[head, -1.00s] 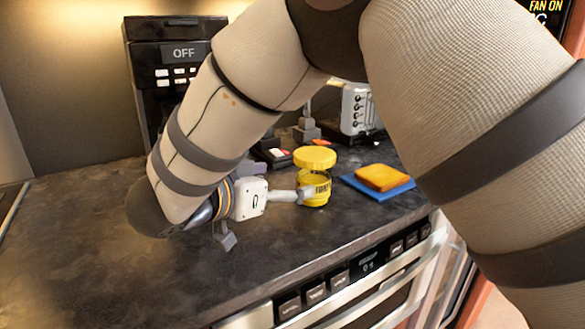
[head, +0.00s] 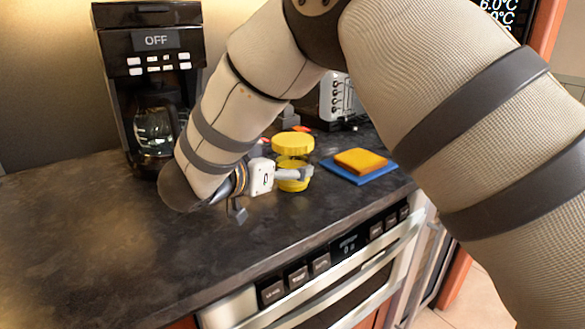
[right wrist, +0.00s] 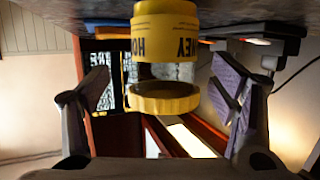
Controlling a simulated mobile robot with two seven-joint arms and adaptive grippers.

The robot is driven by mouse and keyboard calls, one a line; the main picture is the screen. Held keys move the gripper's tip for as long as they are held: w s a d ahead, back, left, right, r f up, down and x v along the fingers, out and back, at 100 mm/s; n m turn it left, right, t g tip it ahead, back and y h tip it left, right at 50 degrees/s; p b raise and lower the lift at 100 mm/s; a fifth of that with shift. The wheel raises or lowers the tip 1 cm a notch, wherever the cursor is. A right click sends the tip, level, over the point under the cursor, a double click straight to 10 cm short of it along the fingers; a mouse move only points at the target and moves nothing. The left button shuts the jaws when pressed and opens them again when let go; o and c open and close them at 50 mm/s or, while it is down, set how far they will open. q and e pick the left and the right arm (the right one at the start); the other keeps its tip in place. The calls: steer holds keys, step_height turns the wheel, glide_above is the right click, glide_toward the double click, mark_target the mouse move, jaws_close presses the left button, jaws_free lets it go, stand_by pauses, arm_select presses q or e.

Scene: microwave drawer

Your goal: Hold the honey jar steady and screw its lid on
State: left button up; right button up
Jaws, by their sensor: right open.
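The honey jar (head: 293,185) stands upright on the dark counter, with a yellow label and a clear upper part. The yellow lid (head: 292,143) is level at its top; I cannot tell whether it touches the rim. My right gripper (head: 270,193) is open beside the jar, one finger overlapping the jar's front and the other out to the left. In the right wrist view the scene is upside down: the jar (right wrist: 166,30) and lid (right wrist: 165,100) appear between the spread fingers, with no visible grip. My left gripper is not seen.
A blue board (head: 350,175) with an orange-brown slice (head: 361,160) lies right of the jar. A toaster (head: 338,98) stands behind, and a coffee maker (head: 150,90) is at back left. The oven front (head: 330,265) drops below the counter edge. The front-left counter is clear.

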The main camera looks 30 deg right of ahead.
steer(key=shift+d, duration=0.1)
steer(key=x, duration=0.5)
steer(key=shift+w+r, duration=0.2)
steer(key=shift+w, duration=0.1)
steer(key=shift+r, duration=0.1)
steer(key=c, duration=1.4)
steer(key=shift+r, duration=0.1)
